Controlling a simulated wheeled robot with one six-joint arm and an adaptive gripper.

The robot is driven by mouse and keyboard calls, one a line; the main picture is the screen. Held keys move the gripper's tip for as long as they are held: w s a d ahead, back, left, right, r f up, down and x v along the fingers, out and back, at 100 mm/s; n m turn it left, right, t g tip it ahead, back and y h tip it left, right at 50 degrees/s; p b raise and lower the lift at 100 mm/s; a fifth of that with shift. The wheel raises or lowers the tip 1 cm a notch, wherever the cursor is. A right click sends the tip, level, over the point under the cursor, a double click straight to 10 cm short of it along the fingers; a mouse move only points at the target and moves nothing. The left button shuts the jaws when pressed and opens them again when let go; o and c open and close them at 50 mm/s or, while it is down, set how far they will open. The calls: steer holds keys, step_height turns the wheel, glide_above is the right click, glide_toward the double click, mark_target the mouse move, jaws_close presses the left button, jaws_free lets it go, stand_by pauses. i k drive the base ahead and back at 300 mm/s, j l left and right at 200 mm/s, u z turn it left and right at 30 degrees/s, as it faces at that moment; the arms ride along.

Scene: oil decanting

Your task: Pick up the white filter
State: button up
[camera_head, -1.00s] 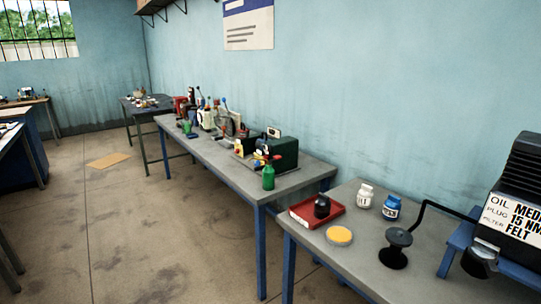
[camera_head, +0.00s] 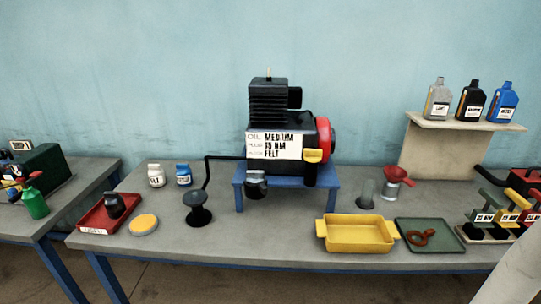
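A small white canister (camera_head: 157,176) with a dark-lettered label stands upright at the back left of the grey workbench (camera_head: 290,238); it looks like the white filter. Its label is too small to read surely. A similar blue canister (camera_head: 183,175) with a white label stands just right of it, close beside. Nothing covers the white canister. My gripper is not in view, so its state does not show.
A red tray (camera_head: 97,221) with a dark object and a yellow-topped disc (camera_head: 144,223) lie in front of the canisters. A black stand (camera_head: 198,211) and a machine (camera_head: 283,133) are to the right. A yellow basin (camera_head: 357,235) stands farther right.

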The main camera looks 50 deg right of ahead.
mark_target(157, 175)
steer(key=i+j+z, duration=0.1)
steer(key=z, duration=0.3)
steer(key=j+z, duration=0.35)
steer(key=i+j+z, duration=0.25)
steer(key=j, duration=0.8)
steer(key=j+z, duration=0.25)
steer(key=j, duration=0.85)
steer(key=j+z, duration=0.3)
steer(key=j, duration=0.8)
steer(key=k+j+z, duration=0.25)
steer(key=j, duration=0.8)
steer(key=i+j, duration=0.05)
steer(key=i, duration=0.05)
